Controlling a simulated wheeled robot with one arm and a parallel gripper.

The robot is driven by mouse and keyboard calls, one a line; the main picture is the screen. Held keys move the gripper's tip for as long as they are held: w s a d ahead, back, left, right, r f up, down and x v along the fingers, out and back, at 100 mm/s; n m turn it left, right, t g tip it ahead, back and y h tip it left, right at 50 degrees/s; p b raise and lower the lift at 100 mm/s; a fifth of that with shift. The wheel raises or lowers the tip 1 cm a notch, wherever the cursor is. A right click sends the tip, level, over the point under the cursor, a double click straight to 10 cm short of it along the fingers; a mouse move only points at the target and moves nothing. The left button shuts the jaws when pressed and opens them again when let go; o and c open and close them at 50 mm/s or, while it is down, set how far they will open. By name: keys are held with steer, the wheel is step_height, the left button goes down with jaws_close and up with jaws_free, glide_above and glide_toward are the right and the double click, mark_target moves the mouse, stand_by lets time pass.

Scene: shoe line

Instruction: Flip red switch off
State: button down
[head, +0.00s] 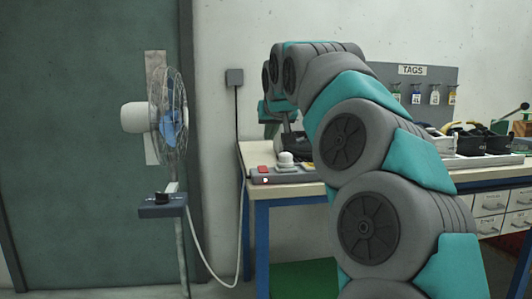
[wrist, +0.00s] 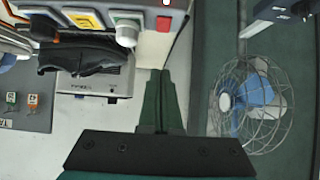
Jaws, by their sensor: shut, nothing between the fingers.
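A red switch (head: 263,169) sits on top of a low grey box (head: 290,178) at the left end of the workbench. A small red lit spot (head: 265,181) shows on the box's front face. A white dome (head: 286,158) stands just right of the switch. My gripper (head: 287,125) is above and behind the box in the head view, partly hidden by my arm. In the wrist view my gripper (wrist: 162,75) is shut and empty.
A standing fan (head: 172,120) with a control box (head: 162,205) is left of the bench (head: 300,190). A wall outlet (head: 234,77) has a hanging cable. A tag board (head: 425,90) and dark items are right. A black shoe (wrist: 90,52) is near the box.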

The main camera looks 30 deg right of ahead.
glide_above(265, 170)
steer(key=f, duration=0.6)
steer(key=shift+s+a+f+p, duration=0.15)
steer(key=shift+s+f+p, duration=0.1)
steer(key=shift+f+p, duration=0.15)
steer(key=shift+w+f, duration=0.15)
steer(key=shift+f, duration=1.25)
steer(key=shift+r+p, duration=0.1)
steer(key=shift+p, duration=0.25)
steer(key=shift+w+g+p, duration=0.15)
steer(key=shift+g+p, duration=0.25)
steer(key=shift+p, duration=0.2)
steer(key=shift+f+b, duration=0.3)
steer(key=shift+b, duration=0.05)
steer(key=shift+r, duration=0.1)
steer(key=shift+w+d+r+p, duration=0.25)
steer(key=shift+w+d+p, duration=0.05)
steer(key=shift+w+p, duration=0.4)
